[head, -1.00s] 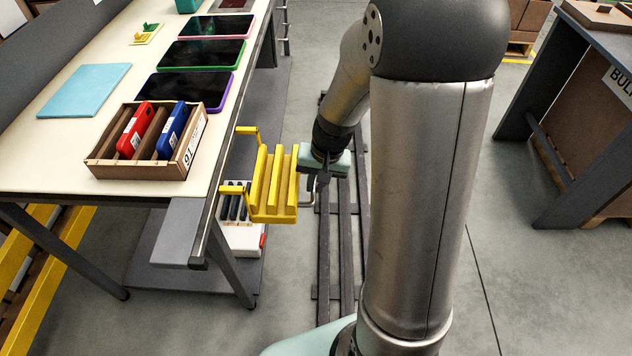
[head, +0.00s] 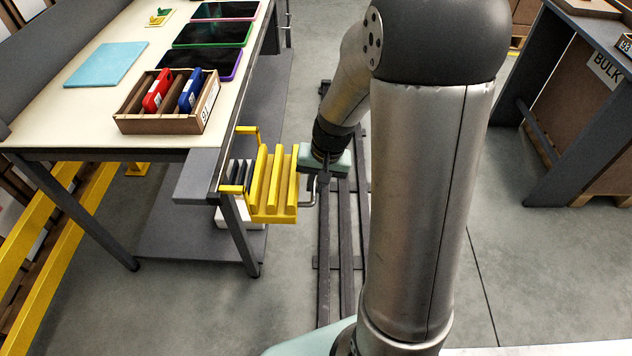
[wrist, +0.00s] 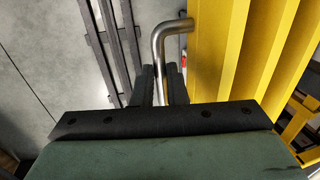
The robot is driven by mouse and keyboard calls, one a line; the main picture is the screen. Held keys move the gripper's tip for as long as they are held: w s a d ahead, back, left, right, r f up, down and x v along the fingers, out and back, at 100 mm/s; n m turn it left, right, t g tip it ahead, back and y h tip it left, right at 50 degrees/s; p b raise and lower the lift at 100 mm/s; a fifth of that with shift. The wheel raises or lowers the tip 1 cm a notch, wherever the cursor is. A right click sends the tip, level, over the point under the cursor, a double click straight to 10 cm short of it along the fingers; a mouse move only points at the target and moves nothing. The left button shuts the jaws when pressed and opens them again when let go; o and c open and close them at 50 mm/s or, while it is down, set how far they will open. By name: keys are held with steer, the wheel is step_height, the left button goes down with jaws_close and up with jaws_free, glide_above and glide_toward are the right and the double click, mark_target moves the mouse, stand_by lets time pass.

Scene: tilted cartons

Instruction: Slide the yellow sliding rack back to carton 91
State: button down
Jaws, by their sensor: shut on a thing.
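The yellow sliding rack (head: 272,188) hangs at the table's right edge, with several upright ribs and two arms reaching to the edge. My gripper (head: 322,176) is at its right side, shut on the rack's bent metal handle (head: 314,192). In the wrist view the handle (wrist: 172,30) runs between the dark fingers (wrist: 160,85), with the yellow rack (wrist: 235,60) to the right. Carton 91 (head: 160,127) is an open brown box on the table, up and left of the rack. It holds a red item (head: 157,92) and a blue item (head: 190,92).
The cream table (head: 75,120) also bears a light blue sheet (head: 106,64) and several dark tablets (head: 213,34). A white bin (head: 235,217) with dark items is below, behind the rack. Rails (head: 340,230) run along the floor. A dark bench (head: 560,130) stands at right, across open floor.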

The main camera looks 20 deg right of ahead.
steer(key=shift+s+a, duration=0.1)
steer(key=shift+s, duration=0.1)
steer(key=c, duration=1.5)
jaws_free()
steer(key=shift+o, duration=0.2)
steer(key=shift+r, duration=0.15)
steer(key=s+d+r+p, duration=0.1)
steer(key=d+r+p, duration=0.2)
steer(key=r, duration=1.3)
steer(key=shift+r, duration=0.4)
steer(key=shift+s+r, duration=0.1)
steer(key=shift+s, duration=0.05)
steer(key=s+a+r+n+h+p, duration=0.1)
steer(key=s+a+r+n+p, duration=0.1)
steer(key=s+p, duration=0.4)
steer(key=s+a+r+n+p, duration=0.2)
steer(key=s+a+r+p, duration=0.3)
steer(key=s, duration=0.4)
steer(key=shift+s+r+n+h+p, duration=0.25)
steer(key=shift+r+n+h+p, duration=0.15)
steer(key=shift+r+p, duration=0.3)
